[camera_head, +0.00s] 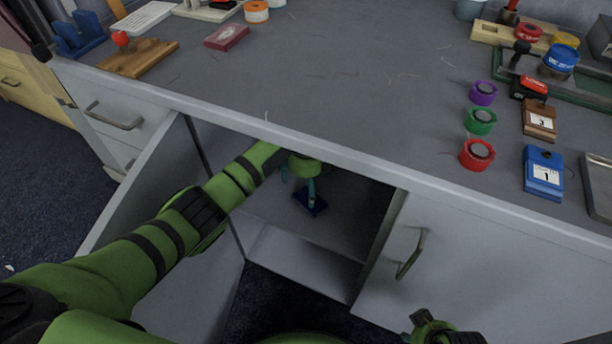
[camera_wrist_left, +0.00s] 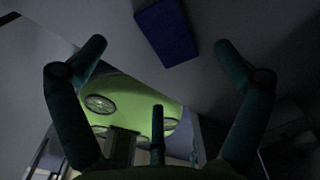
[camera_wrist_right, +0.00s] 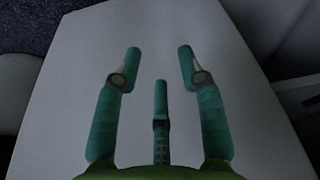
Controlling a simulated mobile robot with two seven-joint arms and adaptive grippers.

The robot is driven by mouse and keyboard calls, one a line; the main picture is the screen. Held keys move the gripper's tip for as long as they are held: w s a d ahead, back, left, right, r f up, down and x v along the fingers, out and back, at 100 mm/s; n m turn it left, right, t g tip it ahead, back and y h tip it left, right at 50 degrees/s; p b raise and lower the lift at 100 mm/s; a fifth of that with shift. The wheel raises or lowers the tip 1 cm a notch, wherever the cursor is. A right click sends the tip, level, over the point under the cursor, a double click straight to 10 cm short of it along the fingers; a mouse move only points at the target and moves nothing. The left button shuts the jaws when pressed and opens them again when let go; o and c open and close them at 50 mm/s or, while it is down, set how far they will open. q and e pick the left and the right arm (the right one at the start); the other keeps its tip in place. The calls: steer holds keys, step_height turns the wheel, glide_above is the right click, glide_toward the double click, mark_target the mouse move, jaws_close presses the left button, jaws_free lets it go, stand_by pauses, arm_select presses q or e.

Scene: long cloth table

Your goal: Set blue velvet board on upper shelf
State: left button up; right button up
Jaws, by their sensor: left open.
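The blue velvet board (camera_head: 316,207) is a small dark blue rectangle lying on the shelf (camera_head: 345,225) inside the open cabinet under the table. In the left wrist view the board (camera_wrist_left: 168,32) lies flat on a grey surface, beyond and between the spread fingertips, with a gap to each. My left gripper (camera_head: 298,182) reaches into the cabinet beside the board and is open and empty; it also shows in the left wrist view (camera_wrist_left: 160,45). My right gripper (camera_wrist_right: 160,58) is open and empty over a plain pale surface.
The open cabinet door (camera_head: 140,200) stands left of my left arm. A closed front with a handle (camera_head: 412,254) is to the right. The table top holds a blue block calendar (camera_head: 543,172), several coloured rolls and a wooden board (camera_head: 138,58). Its middle is clear.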

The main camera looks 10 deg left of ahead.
arm_select(q)
steer(key=shift+r, duration=0.8)
steer(key=s+d+f+n, duration=0.1)
steer(key=s+d+n+t+h, duration=0.1)
steer(key=s, duration=0.1)
steer(key=s+d+f+n, duration=0.1)
steer(key=d, duration=0.1)
steer(key=shift+s+f+n+h, duration=0.25)
steer(key=shift+f+n+h, duration=0.05)
steer(key=shift+f, duration=0.05)
steer(key=s+a+f+n, duration=0.3)
steer(key=s+n, duration=0.3)
steer(key=s, duration=0.1)
steer(key=s+a+f+n+t+y, duration=0.1)
steer(key=s+a+f+n, duration=0.1)
steer(key=s+a+n, duration=0.2)
steer(key=s+a+f+n+t, duration=0.1)
steer(key=s+a+f+n, duration=0.2)
steer(key=s+n, duration=0.6)
steer(key=s+a, duration=0.1)
steer(key=s, duration=0.2)
steer(key=shift+f, duration=0.3)
arm_select(e)
steer(key=shift+f, duration=0.7)
